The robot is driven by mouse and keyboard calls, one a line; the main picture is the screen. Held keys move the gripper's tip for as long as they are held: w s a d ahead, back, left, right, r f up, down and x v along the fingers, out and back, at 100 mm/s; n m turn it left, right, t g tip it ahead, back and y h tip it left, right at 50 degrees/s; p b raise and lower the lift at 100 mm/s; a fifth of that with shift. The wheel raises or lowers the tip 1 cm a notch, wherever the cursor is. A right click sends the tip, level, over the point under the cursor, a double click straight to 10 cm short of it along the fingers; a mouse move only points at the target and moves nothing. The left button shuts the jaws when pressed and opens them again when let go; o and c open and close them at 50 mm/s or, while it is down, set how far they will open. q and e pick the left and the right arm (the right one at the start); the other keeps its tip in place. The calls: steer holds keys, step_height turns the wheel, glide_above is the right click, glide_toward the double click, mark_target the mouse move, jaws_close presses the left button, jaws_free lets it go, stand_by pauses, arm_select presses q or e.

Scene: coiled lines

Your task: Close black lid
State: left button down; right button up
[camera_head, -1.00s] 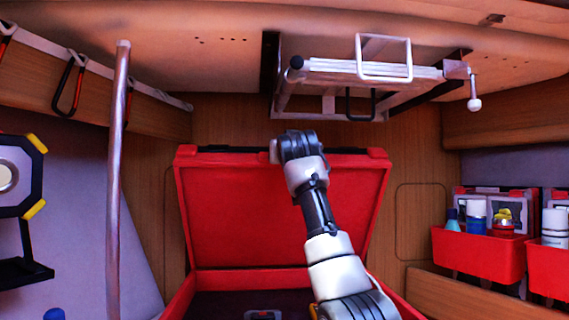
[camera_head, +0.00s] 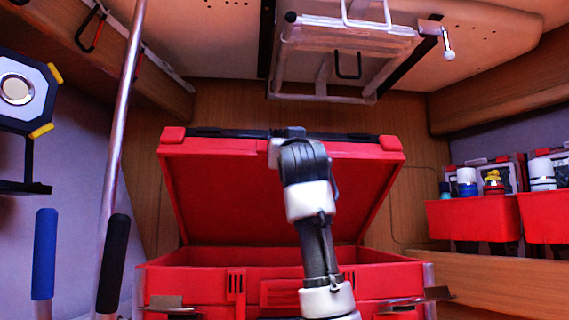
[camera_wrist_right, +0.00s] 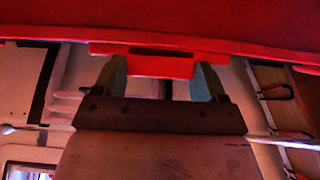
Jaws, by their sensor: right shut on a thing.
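In the right wrist view my right gripper (camera_wrist_right: 161,80) is shut on a red tab (camera_wrist_right: 160,67) of the lid's edge. My left gripper is not in view.
A folded metal rack (camera_head: 345,60) hangs above the lid. A metal pole (camera_head: 120,120) and blue and black handles (camera_head: 45,255) stand at left. Red bins (camera_head: 470,218) with bottles line the right wall. A lamp (camera_head: 20,90) is at far left.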

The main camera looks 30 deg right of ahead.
steer(key=s+a+f+t+h+b, duration=0.1)
steer(key=s+f+b, duration=0.2)
steer(key=f+b, duration=0.3)
steer(key=shift+a+f+t, duration=0.3)
steer(key=shift+f+t, duration=0.1)
steer(key=o, duration=1)
steer(key=shift+c, duration=0.2)
steer(key=o, duration=0.3)
steer(key=shift+w+a, duration=0.1)
steer(key=shift+w, duration=0.05)
